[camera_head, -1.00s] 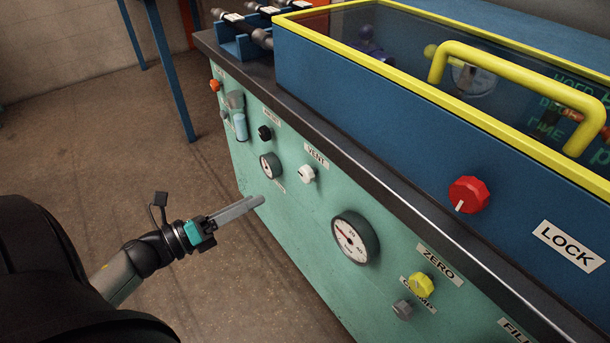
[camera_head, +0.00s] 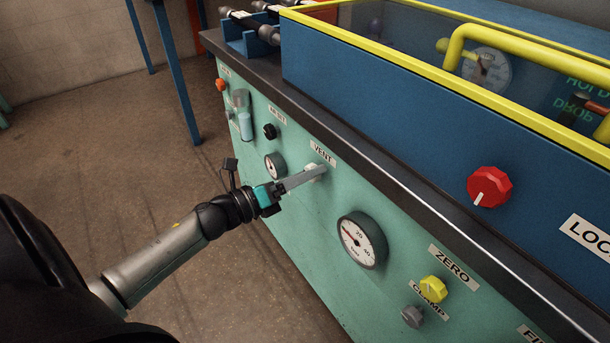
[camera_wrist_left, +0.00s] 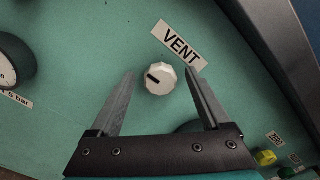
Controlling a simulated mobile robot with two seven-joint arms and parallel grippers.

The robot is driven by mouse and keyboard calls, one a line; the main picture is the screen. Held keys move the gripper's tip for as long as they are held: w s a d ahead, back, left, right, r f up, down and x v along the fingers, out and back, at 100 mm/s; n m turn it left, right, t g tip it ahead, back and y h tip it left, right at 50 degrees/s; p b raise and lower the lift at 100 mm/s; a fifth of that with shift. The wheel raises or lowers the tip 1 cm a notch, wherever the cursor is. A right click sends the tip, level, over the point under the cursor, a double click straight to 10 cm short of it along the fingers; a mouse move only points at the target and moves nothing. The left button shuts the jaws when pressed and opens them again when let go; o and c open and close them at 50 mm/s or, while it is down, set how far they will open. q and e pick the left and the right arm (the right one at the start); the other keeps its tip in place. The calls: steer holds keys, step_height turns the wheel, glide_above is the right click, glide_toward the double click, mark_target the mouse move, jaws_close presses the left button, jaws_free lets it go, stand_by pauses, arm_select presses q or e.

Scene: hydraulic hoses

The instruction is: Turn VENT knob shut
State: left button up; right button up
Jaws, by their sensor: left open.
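The white VENT knob (camera_wrist_left: 160,78) is on the green panel below its VENT label (camera_wrist_left: 179,44). In the left wrist view it lies between the two fingers of my left gripper (camera_wrist_left: 163,88), with a gap on each side. Its dark pointer mark points to the left in that view. In the head view the fingers of my left gripper (camera_head: 315,174) cover much of the knob (camera_head: 317,168). My left gripper is open and holds nothing. Whether the fingers reach around the knob in depth I cannot tell. My right gripper is not in view.
A small gauge (camera_head: 275,166) and a black knob (camera_head: 269,131) sit left of VENT. A larger gauge (camera_head: 362,241), yellow ZERO knob (camera_head: 433,290) and grey CLAMP knob (camera_head: 412,317) sit to the right. The dark worktop edge (camera_head: 400,193) overhangs. Open floor lies left.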

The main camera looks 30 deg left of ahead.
arm_select(q)
steer(key=shift+c, duration=0.2)
jaws_close()
stand_by(0.4)
